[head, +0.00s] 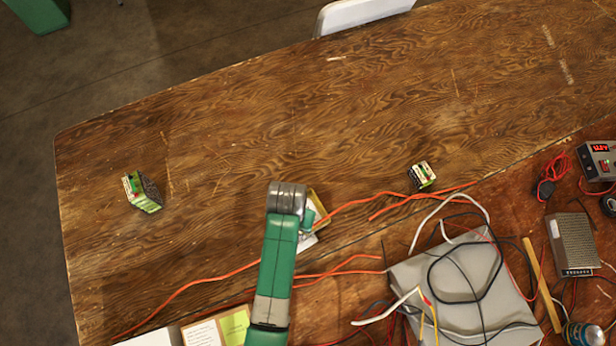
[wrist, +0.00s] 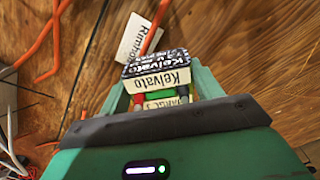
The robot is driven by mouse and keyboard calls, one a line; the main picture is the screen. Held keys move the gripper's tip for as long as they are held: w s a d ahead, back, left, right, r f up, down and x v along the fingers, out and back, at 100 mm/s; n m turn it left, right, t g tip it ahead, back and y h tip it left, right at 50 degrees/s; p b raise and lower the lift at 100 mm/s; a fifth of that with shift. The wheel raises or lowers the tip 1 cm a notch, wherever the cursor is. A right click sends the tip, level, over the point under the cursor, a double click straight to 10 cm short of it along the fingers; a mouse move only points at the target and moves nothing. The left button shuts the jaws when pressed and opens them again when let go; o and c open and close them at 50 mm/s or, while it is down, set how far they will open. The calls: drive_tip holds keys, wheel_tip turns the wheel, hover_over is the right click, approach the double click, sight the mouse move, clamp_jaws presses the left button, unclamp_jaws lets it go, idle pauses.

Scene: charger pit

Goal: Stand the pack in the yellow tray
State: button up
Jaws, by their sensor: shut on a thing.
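My gripper (wrist: 158,92) is shut on a pack (wrist: 156,64) in the wrist view. The pack has a cream face lettered "Kelvato", a dark printed face and small red and green parts near my fingers. In the head view my arm covers the held pack and most of my gripper; only a teal part of it shows. The yellow tray (head: 319,204) shows as a yellow edge just right of my wrist in the head view, mostly hidden. I cannot make out the tray in the wrist view, nor tell whether the pack touches it.
Similar green-and-dark packs stand on the wooden table, one at left (head: 143,192) and one right of centre (head: 421,175). A white card (wrist: 138,38) lies beyond the held pack. Orange cables (head: 400,197) run nearby. A grey box (head: 460,290) with wires stands at right. The far table is clear.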

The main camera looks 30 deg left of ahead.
drive_tip(key=w, duration=0.2)
drive_tip(key=w+d, duration=0.1)
drive_tip(key=w, duration=0.1)
drive_tip(key=w+b, duration=0.1)
drive_tip(key=w, duration=0.1)
drive_tip(key=shift+d+f, duration=0.15)
drive_tip(key=shift+f, duration=0.15)
drive_tip(key=f, duration=0.1)
drive_tip(key=f+b, duration=0.1)
drive_tip(key=f, duration=0.1)
drive_tip(key=shift+w+d+f, duration=0.1)
drive_tip(key=shift+w+f, duration=0.1)
drive_tip(key=shift+w, duration=0.15)
drive_tip(key=shift+c, duration=1.4)
drive_tip(key=shift+f, duration=0.2)
drive_tip(key=shift+c, duration=0.8)
drive_tip(key=shift+o, duration=0.2)
drive_tip(key=shift+f, duration=0.1)
drive_tip(key=o, duration=1.5)
drive_tip(key=shift+s+f, duration=0.1)
drive_tip(key=shift+s, duration=0.25)
drive_tip(key=shift+w+r, duration=0.2)
wheel_tip(320, 180, up, 12)
drive_tip(key=p, duration=0.3)
drive_tip(key=shift+w+r, duration=0.1)
